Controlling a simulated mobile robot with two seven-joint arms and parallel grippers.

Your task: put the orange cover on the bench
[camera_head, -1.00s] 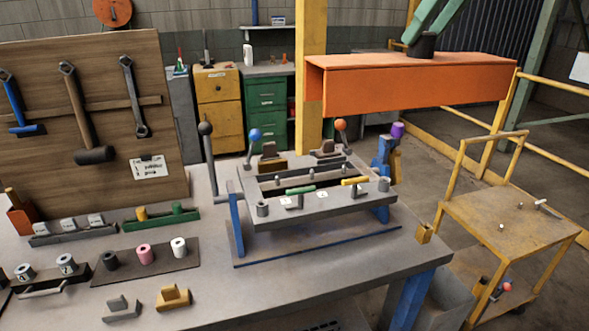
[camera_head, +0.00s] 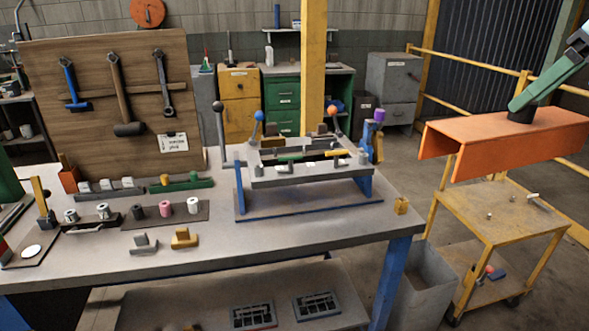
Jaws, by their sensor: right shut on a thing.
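The orange cover (camera_head: 505,139) is a long, folded sheet with a flat top and a side hanging down. It is in the air at the right, above the yellow cart. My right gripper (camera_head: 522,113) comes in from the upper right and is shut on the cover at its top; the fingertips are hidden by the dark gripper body. The bench (camera_head: 300,235) is a grey table with blue legs, to the left of the cover. On it stands a grey frame fixture (camera_head: 305,173) with blue side supports. My left gripper is not in view.
The yellow cart (camera_head: 510,215) stands right of the bench, with a grey bin (camera_head: 425,285) between them. Tools hang on a wooden board (camera_head: 95,105) at the bench's back left. Small blocks and cylinders cover the left part. The bench's front right is clear.

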